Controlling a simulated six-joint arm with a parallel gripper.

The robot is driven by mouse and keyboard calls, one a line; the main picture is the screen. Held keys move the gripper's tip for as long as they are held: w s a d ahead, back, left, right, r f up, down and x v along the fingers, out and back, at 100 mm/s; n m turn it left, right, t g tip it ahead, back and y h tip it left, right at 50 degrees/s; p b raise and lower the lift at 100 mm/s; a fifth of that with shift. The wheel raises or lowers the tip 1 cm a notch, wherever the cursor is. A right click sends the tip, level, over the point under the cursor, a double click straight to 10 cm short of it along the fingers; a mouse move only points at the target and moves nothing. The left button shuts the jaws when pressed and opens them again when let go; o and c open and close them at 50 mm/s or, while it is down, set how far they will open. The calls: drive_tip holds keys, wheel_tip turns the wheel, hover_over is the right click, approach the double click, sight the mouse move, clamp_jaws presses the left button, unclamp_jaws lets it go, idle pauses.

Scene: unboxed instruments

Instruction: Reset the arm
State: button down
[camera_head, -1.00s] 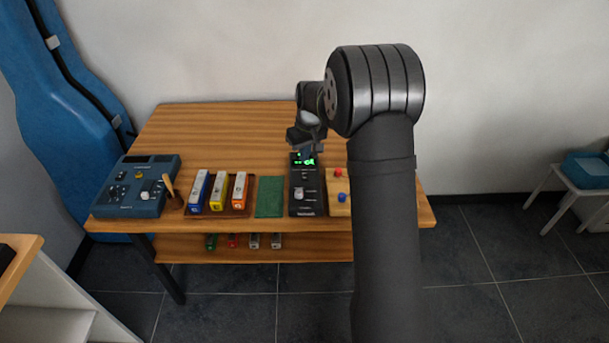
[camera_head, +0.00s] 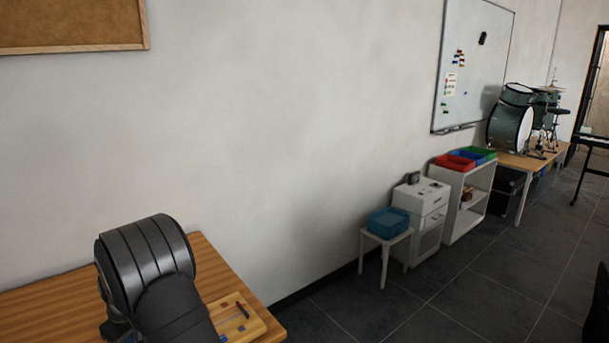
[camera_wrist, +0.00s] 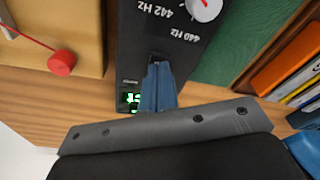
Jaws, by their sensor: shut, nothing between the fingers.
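My gripper (camera_wrist: 159,68) shows in the wrist view with its two blue-grey fingers together and nothing between them. It is over a black tuner-like device (camera_wrist: 135,40) with a lit green display (camera_wrist: 130,98), "440 Hz" and "442 Hz" marks and a white dial (camera_wrist: 204,8). I cannot tell whether the fingertips touch the device. In the head view my arm (camera_head: 150,270) stands in the lower left over the wooden table (camera_head: 40,300); the gripper is hidden there.
In the head view a white stool with a blue bin (camera_head: 388,222) stands right of the table, with open floor (camera_head: 470,290) in front.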

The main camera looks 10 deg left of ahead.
wheel_tip(320, 180, up, 6)
drive_tip(key=shift+r, duration=0.1)
drive_tip(key=shift+f, duration=0.2)
wheel_tip(320, 180, down, 6)
drive_tip(key=shift+r, duration=0.25)
wheel_tip(320, 180, up, 16)
drive_tip(key=w+a+n+g+h, duration=0.1)
drive_tip(key=w+a+n+h, duration=0.1)
drive_tip(key=n, duration=0.9)
drive_tip(key=shift+w+a+r+n+h, duration=0.2)
drive_tip(key=shift+w+a+n+h, duration=0.1)
drive_tip(key=shift+n+h, duration=0.1)
drive_tip(key=c, duration=2.1)
unclamp_jaws()
